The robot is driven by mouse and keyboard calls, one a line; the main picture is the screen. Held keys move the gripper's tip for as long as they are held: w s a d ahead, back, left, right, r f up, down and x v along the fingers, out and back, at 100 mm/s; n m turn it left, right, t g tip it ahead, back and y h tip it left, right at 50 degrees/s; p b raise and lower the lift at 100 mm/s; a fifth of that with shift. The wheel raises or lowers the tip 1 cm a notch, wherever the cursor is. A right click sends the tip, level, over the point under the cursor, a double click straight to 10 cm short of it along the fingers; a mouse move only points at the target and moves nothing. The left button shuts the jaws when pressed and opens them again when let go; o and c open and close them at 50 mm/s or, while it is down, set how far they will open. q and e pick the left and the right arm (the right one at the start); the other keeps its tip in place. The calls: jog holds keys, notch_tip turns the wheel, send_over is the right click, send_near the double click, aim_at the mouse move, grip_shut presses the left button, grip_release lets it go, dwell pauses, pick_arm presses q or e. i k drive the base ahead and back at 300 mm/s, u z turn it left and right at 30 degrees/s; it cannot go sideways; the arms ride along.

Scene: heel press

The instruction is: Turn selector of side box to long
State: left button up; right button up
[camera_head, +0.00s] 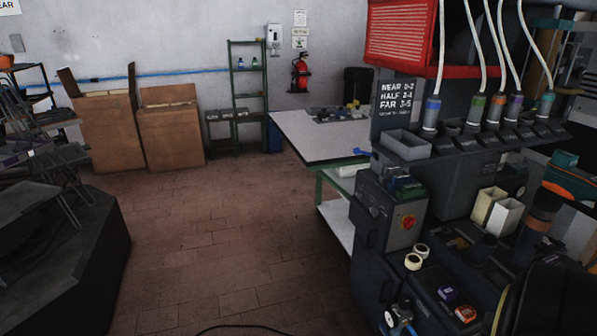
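A grey side box (378,232) is on the left side of the dark heel press (447,185), right of centre. Neither of my grippers can be made out in this view.
A white-topped table (310,135) stands behind the press. Cream and white bins (507,217), tape rolls (413,262) and small coloured items (447,293) crowd the press's lower ledge. A dark platform (75,265) is at left. The tiled floor (230,240) between is mostly open, with a cable at the bottom.

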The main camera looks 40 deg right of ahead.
aim_at(374, 211)
jog(key=z, duration=0.25)
jog(key=i, duration=2.05)
jog(key=z, duration=1.05)
jog(key=i, duration=1.55)
jog(key=z, duration=2.05)
jog(key=i, duration=0.85)
jog(key=z, duration=0.6)
